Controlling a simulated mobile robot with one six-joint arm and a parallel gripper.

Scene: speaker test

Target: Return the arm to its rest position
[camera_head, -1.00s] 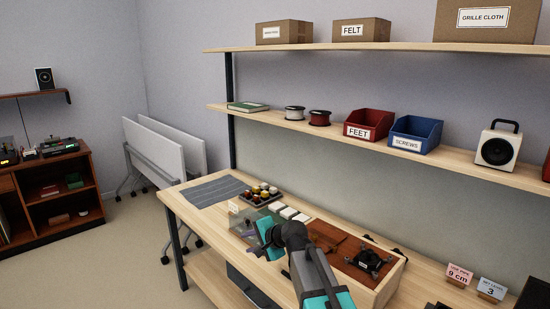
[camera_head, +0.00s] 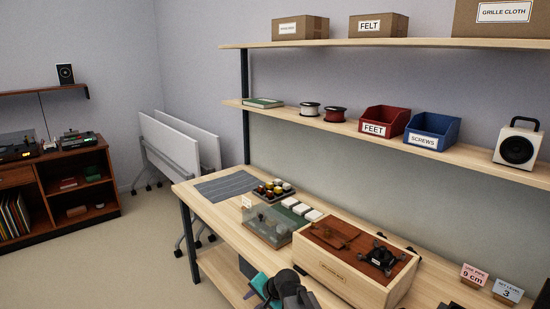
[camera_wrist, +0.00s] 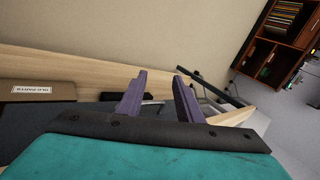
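My arm (camera_head: 292,290) shows at the bottom of the head view, in front of the workbench's near edge, with much of it below the frame. The teal part of my gripper (camera_head: 264,288) shows beside it; its fingertips are not clear there. In the wrist view the two purple fingers of my gripper (camera_wrist: 160,84) stand apart with nothing held between them. The gripper is open and empty.
The workbench (camera_head: 210,222) carries a wooden box (camera_head: 335,275), a clear-lidded case (camera_head: 265,226) and a grey mat (camera_head: 225,187). A cardboard box (camera_wrist: 35,90) is left in the wrist view. Open floor (camera_head: 120,260) lies left of the bench.

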